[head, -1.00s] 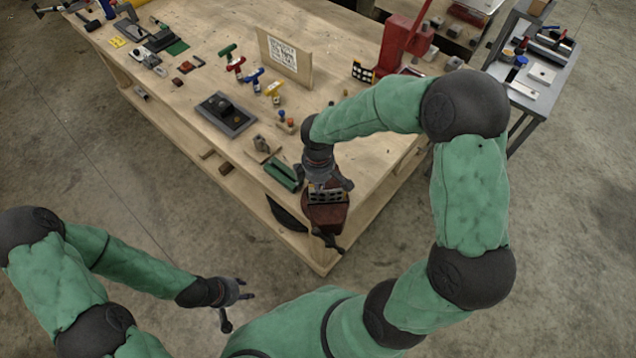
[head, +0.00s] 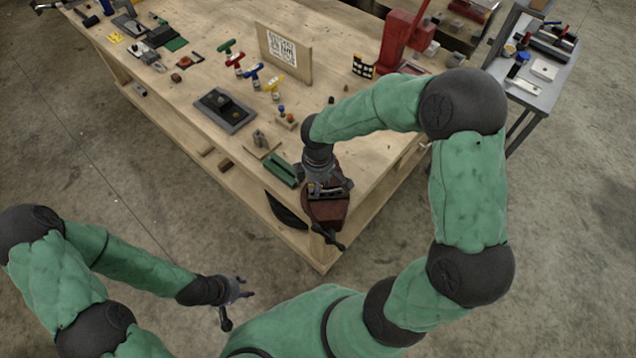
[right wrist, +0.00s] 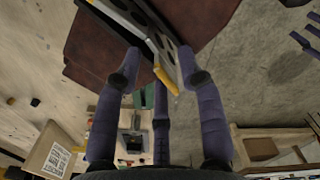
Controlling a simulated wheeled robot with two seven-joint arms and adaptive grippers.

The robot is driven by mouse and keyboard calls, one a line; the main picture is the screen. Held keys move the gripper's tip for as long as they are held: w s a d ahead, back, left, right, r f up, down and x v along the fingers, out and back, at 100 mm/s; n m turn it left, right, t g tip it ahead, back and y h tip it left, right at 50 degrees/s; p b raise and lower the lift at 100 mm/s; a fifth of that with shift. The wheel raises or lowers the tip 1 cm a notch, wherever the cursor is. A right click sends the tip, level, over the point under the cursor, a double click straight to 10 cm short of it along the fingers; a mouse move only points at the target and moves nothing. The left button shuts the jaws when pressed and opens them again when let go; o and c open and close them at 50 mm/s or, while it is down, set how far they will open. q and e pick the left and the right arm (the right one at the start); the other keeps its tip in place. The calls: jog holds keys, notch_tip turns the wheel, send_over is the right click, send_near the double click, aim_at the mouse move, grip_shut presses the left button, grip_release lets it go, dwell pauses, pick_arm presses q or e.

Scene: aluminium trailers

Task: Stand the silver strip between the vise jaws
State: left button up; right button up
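The silver strip (right wrist: 186,66), a plate with a row of dark holes, lies between the fingertips of my right gripper (right wrist: 160,62) in the right wrist view. The dark red vise (head: 326,212) stands at the table's near corner. My right gripper (head: 325,186) points down over its jaws and seems to hold the strip. In the head view the strip (head: 328,189) shows low at the jaws; its lower edge is hidden. I cannot tell whether it touches them. My left gripper (head: 238,303) is open and empty, off the table, fingers spread.
Beside the vise on the wooden table (head: 365,190) lie a green block (head: 283,170) and a small wooden board (head: 262,145). A dark tray (head: 225,110), coloured clamps (head: 254,76) and a sign board (head: 284,53) stand farther back. A red press (head: 401,42) stands behind my right arm.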

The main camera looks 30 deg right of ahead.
notch_tip(320, 180, up, 12)
dwell(0.6)
jog(key=shift+f, duration=0.1)
dwell(0.4)
